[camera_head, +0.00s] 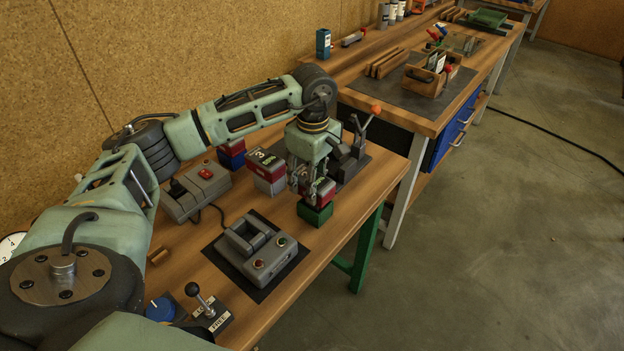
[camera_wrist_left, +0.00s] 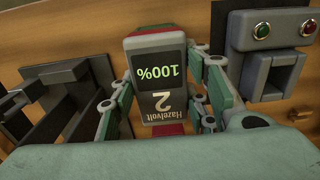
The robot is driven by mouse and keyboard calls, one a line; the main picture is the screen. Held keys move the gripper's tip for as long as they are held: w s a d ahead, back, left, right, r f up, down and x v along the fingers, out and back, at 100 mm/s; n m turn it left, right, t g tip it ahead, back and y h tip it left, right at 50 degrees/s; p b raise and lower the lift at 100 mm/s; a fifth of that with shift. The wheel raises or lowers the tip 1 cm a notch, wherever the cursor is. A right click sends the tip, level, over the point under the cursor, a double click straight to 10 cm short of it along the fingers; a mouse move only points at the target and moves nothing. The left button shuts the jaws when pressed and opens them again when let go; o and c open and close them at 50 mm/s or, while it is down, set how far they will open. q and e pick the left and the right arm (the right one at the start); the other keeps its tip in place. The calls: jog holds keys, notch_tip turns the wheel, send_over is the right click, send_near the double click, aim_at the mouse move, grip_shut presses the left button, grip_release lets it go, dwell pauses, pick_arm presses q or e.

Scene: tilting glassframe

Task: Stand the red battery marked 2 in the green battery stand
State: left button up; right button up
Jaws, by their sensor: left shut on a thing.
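My left gripper (camera_head: 311,187) is shut on the red battery marked 2 (camera_head: 325,190). The battery is upright, and its top display reads 100% in the left wrist view (camera_wrist_left: 160,75). The green battery stand (camera_head: 316,214) is directly under the battery near the table's right edge. The battery's lower end meets the stand in the picture; I cannot tell whether it is fully seated. A little green of the stand shows beyond the battery in the left wrist view (camera_wrist_left: 150,30). My right gripper is not in view.
A red battery marked 3 (camera_head: 265,159) stands in a grey stand just left of the gripper. A grey two-button device (camera_head: 262,250) sits on a black mat in front. A dark fixture (camera_head: 345,158) is close behind right.

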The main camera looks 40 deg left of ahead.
pick_arm(q)
jog(key=shift+f+b, duration=0.85)
jog(key=shift+f, duration=0.3)
jog(key=o, duration=1.5)
notch_tip(320, 180, up, 12)
jog(key=shift+w, duration=0.1)
jog(key=shift+f, duration=0.1)
